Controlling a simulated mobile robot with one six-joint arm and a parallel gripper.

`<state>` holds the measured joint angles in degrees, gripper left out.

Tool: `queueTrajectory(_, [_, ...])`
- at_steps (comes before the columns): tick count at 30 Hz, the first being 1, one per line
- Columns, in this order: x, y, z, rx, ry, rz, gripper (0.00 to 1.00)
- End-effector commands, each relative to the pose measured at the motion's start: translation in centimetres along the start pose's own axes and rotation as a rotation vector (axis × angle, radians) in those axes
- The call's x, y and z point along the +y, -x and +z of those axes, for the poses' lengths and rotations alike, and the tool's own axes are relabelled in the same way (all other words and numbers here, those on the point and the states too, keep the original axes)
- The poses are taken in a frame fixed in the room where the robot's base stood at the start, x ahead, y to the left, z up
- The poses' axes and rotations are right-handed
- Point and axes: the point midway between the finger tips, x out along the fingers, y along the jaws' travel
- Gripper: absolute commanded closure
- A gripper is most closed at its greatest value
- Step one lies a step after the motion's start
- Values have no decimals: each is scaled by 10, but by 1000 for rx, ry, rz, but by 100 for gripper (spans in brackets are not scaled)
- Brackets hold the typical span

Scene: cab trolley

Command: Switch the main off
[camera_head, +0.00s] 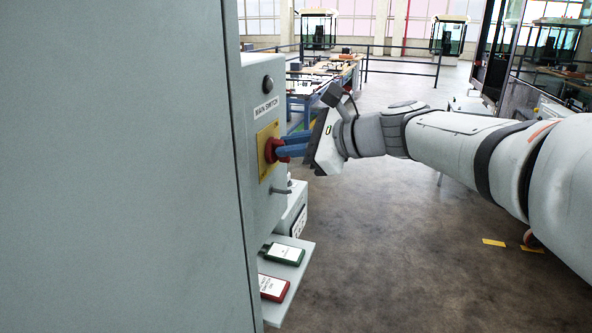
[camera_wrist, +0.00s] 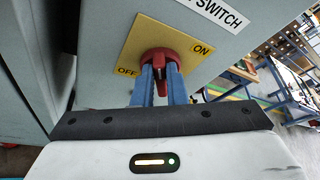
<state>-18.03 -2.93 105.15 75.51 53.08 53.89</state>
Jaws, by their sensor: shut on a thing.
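The main switch is a red rotary knob (camera_head: 270,149) on a yellow plate (camera_head: 263,166), mounted on the grey cabinet's side face under a MAIN SWITCH label (camera_head: 266,108). In the wrist view, the red knob (camera_wrist: 160,55) sits on the yellow plate (camera_wrist: 143,38) with OFF at lower left and ON at upper right. My gripper (camera_head: 280,148) reaches in from the right, its blue fingers shut on the knob's handle. The fingers (camera_wrist: 163,82) partly hide the handle, so I cannot tell exactly which mark it points to.
A dark round part (camera_head: 268,84) is above the label, and a metal hasp (camera_head: 281,189) juts out below the plate. Open floor lies to the right.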

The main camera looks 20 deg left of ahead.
Motion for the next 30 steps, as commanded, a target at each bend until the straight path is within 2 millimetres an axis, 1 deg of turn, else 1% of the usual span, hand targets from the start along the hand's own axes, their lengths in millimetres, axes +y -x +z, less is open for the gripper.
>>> queueTrajectory(1, [8,-4,-7,-5,45,-18,100])
queueTrajectory(3, [10,-4,-7,-5,105,-44,100])
queueTrajectory(21, [22,-6,-12,-6,601,-249,100])
queueTrajectory(30, [24,-6,-13,-5,799,-332,100])
